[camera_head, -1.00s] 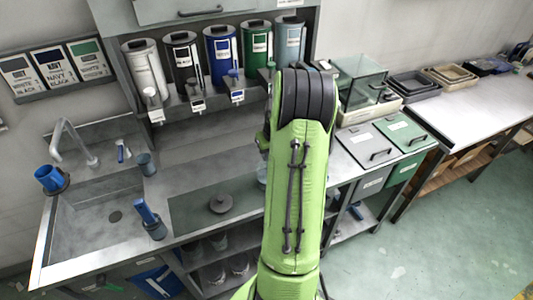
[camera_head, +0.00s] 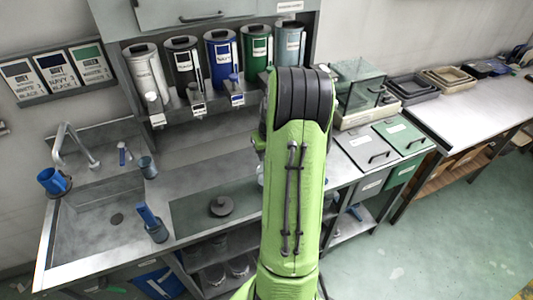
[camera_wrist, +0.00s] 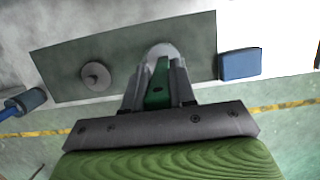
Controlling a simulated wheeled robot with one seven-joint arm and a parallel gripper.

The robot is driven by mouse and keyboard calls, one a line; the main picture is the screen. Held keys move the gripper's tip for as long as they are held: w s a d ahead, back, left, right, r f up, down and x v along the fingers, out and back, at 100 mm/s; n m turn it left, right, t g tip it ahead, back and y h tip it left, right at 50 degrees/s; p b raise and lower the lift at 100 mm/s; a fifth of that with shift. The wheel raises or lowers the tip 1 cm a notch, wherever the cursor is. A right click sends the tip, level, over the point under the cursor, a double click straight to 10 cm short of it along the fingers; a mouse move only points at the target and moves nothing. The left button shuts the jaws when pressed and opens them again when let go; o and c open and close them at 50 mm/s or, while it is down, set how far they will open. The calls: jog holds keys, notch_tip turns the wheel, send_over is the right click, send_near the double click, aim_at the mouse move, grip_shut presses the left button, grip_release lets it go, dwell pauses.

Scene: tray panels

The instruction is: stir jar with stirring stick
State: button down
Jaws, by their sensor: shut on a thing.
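My gripper (camera_wrist: 157,75) is shut on a green stirring stick (camera_wrist: 158,88) in the wrist view. The stick's lower end is hidden. A pale, round-mouthed jar (camera_wrist: 163,50) stands on a dark mat (camera_wrist: 70,52), just beyond the fingertips and partly covered by them and the stick. I cannot tell whether the stick is inside the jar. In the head view my green arm hides the gripper and most of the jar; only a pale sliver of the jar (camera_head: 261,175) shows at the arm's left edge.
A grey knobbed lid (camera_head: 220,206) lies on the mat left of the jar. A blue block (camera_wrist: 239,65) sits right of the mat. Several paint canisters (camera_head: 222,60) line the back shelf.

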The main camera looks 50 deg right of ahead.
jog(key=shift+r+p, duration=2.6)
jog(key=shift+r, duration=1.05)
notch_tip(320, 180, up, 5)
jog(key=p, duration=0.4)
jog(key=shift+r, duration=0.15)
